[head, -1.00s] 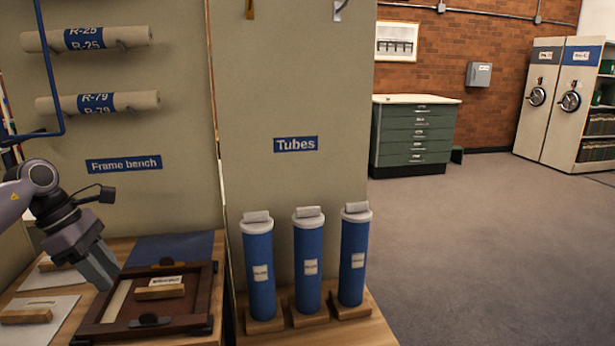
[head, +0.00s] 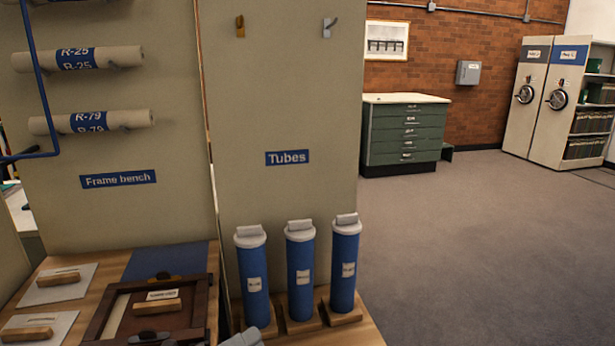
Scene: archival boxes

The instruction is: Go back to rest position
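Neither of my grippers can be made out in the head view. A small grey piece at the bottom edge, in front of the tubes, may be part of my own arm; too little shows to tell which part. The dark wooden frame (head: 205,296) lies on the frame bench (head: 75,306), with a small wooden block (head: 157,307) and a white label (head: 162,295) on it. Its near edge is cut off by the picture.
Three blue tubes (head: 301,277) with pale caps stand upright on wooden bases at the right. White sheets with wooden blocks (head: 58,279) lie on the bench's left. Rolls (head: 92,122) stick out from the panel above. Open carpet (head: 480,240) lies to the right.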

